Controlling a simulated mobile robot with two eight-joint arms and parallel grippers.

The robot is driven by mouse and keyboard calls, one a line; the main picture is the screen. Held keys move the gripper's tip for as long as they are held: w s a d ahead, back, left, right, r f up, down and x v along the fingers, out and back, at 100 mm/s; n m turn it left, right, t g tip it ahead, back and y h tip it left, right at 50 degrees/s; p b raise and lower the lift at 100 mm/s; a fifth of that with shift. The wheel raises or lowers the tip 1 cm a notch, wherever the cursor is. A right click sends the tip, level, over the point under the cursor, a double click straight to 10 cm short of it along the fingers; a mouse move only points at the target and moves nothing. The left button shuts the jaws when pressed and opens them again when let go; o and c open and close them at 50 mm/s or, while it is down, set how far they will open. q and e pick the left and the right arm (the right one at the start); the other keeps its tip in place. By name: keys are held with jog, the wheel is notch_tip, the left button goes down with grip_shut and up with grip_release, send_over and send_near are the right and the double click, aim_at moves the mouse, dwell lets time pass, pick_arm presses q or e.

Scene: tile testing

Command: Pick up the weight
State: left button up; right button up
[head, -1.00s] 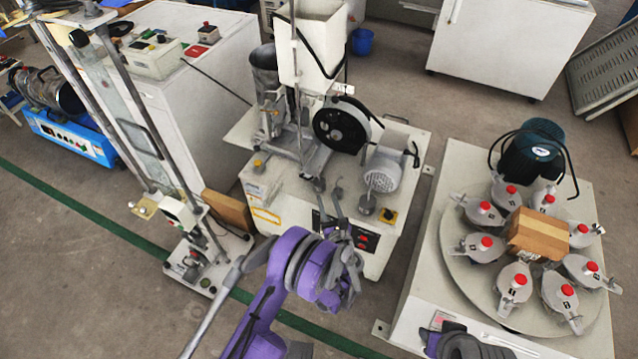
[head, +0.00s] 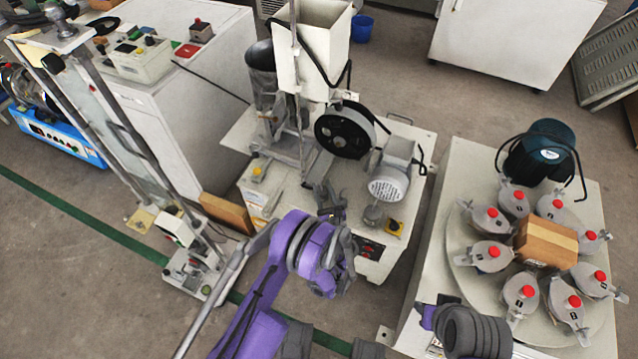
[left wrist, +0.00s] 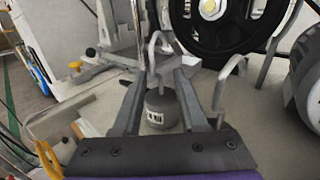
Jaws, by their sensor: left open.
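The weight (left wrist: 162,108) is a small grey cylinder with a white label and a bent hook on top, standing on the pale machine top in the left wrist view. My left gripper (left wrist: 158,95) is open, with one finger on each side of the weight. I cannot tell whether either finger touches it. In the head view my left gripper (head: 329,200) is low over the front of the machine (head: 228,143). The weight cannot be made out clearly there. My right gripper is not in view.
A black wheel (head: 345,129) and a grey motor (head: 392,172) stand behind my left gripper. A second bent hook (left wrist: 230,80) rises right of the weight. At right, a turntable (head: 468,270) carries several red-knobbed clamps and a cardboard box (head: 545,243). A tall stand (head: 188,275) is at left.

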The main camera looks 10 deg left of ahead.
pick_arm(q)
jog(key=shift+w+a, duration=0.2)
jog(key=shift+w, duration=0.25)
jog(key=shift+s+r, duration=0.1)
jog(key=shift+s, duration=0.05)
grip_shut()
dwell(1.0)
